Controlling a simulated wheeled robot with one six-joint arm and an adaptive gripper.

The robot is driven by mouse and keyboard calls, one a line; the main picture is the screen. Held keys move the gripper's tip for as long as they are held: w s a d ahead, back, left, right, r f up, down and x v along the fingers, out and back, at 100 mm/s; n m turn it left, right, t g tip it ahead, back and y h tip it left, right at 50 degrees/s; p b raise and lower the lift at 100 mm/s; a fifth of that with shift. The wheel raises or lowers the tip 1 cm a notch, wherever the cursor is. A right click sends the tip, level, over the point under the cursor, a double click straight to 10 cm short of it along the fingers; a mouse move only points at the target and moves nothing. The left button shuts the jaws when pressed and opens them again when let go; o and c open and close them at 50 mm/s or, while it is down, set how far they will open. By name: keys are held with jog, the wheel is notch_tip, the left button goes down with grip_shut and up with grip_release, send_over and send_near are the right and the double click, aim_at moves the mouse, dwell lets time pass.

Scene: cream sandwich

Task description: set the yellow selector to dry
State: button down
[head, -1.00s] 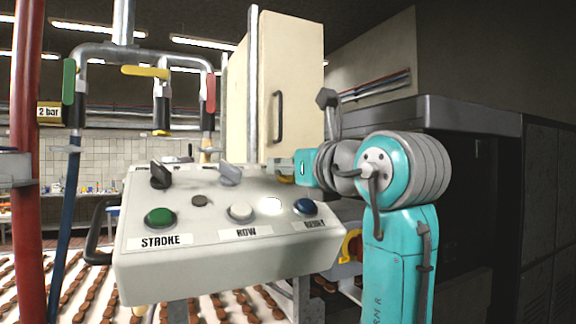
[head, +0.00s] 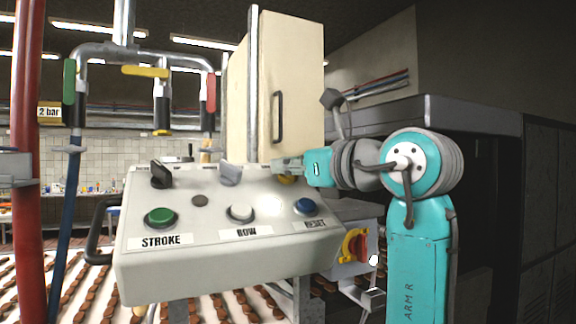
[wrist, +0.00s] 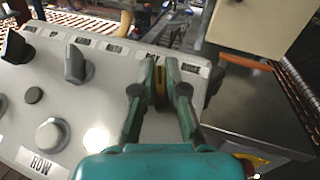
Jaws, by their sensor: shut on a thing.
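The yellow selector (head: 286,180) is at the back right of the grey control panel (head: 215,268), mostly hidden by my gripper in the head view. In the wrist view my gripper (wrist: 161,72) is shut on the yellow selector (wrist: 160,92), with one finger on each side of its upright yellow knob. In the head view my gripper (head: 287,166) reaches in from the right over the panel's back edge. I cannot tell which label the selector points to.
A grey selector (head: 230,173) and a black selector (head: 161,175) stand left of the yellow one. Green (head: 160,217), white (head: 241,213) and blue (head: 305,206) buttons line the front. A yellow-and-red switch (head: 354,246) is on the right, below the panel.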

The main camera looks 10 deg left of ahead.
jog(key=shift+n+g+y, duration=0.7)
jog(key=shift+n+g, duration=0.6)
jog(key=shift+n, duration=0.3)
jog(key=c, duration=1.2)
grip_release()
jog(key=v, duration=1.2)
jog(key=shift+d, duration=0.1)
jog(key=shift+w, duration=0.1)
